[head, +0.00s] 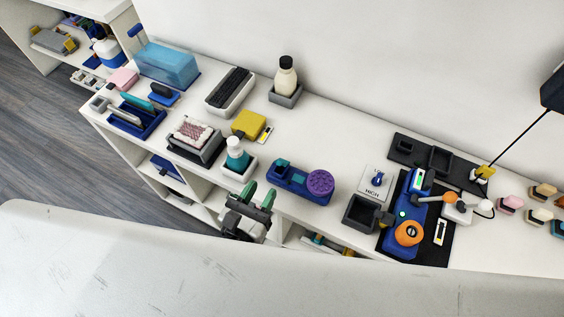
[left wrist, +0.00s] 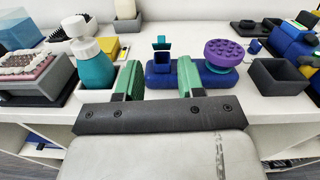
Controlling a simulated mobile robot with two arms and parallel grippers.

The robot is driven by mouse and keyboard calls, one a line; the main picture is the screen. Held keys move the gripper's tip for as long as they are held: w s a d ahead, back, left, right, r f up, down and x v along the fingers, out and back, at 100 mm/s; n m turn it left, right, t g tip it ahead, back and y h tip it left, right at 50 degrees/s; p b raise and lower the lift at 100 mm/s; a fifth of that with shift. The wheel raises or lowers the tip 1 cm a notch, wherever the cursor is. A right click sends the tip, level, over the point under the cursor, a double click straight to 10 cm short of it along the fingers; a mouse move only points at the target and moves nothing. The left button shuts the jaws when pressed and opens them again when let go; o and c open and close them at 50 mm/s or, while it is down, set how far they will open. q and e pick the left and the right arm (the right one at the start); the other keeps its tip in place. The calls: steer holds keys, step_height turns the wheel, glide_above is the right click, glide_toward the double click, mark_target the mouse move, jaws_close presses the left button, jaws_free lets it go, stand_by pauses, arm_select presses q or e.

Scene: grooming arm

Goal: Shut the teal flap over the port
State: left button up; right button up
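A blue unit (head: 290,184) with a round purple studded pad (head: 320,182) stands at the shelf's front, and it also shows in the left wrist view (left wrist: 213,80). At its left end, a small teal-blue flap (left wrist: 161,42) appears raised above a small square port block (left wrist: 162,60). In the head view this end is small, and the flap's exact angle cannot be told. My left gripper (head: 259,195) has green fingertips spread apart with nothing between them. It is in front and left of the unit. In the left wrist view the gripper (left wrist: 159,80) points toward the flap's end. My right gripper is not in view.
A teal pump bottle (head: 237,157) stands close left of my left gripper. A yellow block (head: 249,123) and a white bottle (head: 285,76) are behind. A dark open box (head: 361,213) and a blue device with an orange knob (head: 408,233) are to the right.

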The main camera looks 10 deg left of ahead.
mark_target(279, 165)
arm_select(q)
steer(key=shift+m, duration=0.4)
steer(key=p+x, duration=0.2)
steer(key=x, duration=0.8)
steer(key=shift+w+d+f, duration=0.15)
steer(key=shift+w+d, duration=0.05)
steer(key=shift+w, duration=0.1)
steer(key=shift+c, duration=0.3)
steer(key=c, duration=0.5)
steer(key=shift+f, duration=0.2)
steer(key=t+b, duration=0.1)
steer(key=b, duration=0.3)
steer(key=t+h+b, duration=0.1)
steer(key=b, duration=0.4)
steer(key=shift+s+a+f, duration=0.15)
steer(key=shift+s+f, duration=0.2)
steer(key=shift+s, duration=0.05)
steer(key=shift+r+t+b, duration=0.15)
steer(key=shift+t+b, duration=0.15)
steer(key=shift+b, duration=0.1)
steer(key=shift+r, duration=0.1)
